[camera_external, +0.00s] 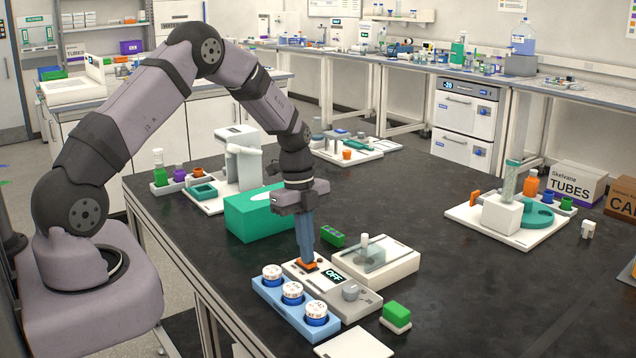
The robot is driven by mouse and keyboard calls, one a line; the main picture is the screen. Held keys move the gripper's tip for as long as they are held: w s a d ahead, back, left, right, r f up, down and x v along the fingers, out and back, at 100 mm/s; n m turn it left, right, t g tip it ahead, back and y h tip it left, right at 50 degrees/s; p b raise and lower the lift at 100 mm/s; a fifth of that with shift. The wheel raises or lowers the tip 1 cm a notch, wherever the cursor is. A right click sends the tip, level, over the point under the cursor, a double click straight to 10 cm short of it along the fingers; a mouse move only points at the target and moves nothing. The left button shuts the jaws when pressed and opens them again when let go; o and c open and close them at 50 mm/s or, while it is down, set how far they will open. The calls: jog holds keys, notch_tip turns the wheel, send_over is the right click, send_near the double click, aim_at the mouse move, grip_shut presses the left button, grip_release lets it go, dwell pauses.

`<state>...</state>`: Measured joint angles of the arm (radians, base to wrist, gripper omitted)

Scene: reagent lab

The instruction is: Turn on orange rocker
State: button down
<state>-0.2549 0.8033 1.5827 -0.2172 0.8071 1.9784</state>
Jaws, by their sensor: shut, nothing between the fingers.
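The orange rocker (302,268) sits on a white device (360,302) near the front of the dark bench. A small display (334,276) on the device reads OFF, and a grey knob (351,291) stands to its right. My gripper (308,262) points down with its blue-grey fingers shut and empty. The fingertips are right at the rocker and hide part of it; they look to be touching it, but I cannot tell how hard or which way it is tilted.
A blue rack (268,296) with three white-capped jars stands left of the device. A clear-lidded box (388,264) is behind right. A green box (250,222) stands behind left. A green block (396,312) is at right.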

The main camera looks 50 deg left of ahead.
aim_at(300, 258)
jog(key=shift+s+a+f, duration=0.15)
jog(key=shift+a+f, duration=0.2)
jog(key=shift+a, duration=0.05)
jog(key=shift+r, duration=0.1)
jog(key=shift+a+r+p, duration=0.15)
jog(key=shift+r+p, duration=0.3)
jog(key=shift+r, duration=0.05)
notch_tip(300, 258, up, 13)
jog(key=a+b, duration=0.1)
jog(key=shift+a+r+b, duration=0.15)
jog(key=shift+a+b, duration=0.15)
jog(key=shift+w+d+b, duration=0.15)
jog(key=shift+w+b, duration=0.05)
jog(key=shift+b, duration=0.15)
jog(key=shift+d+r+b, duration=0.15)
jog(key=shift+d+b, duration=0.15)
jog(key=shift+b, duration=0.05)
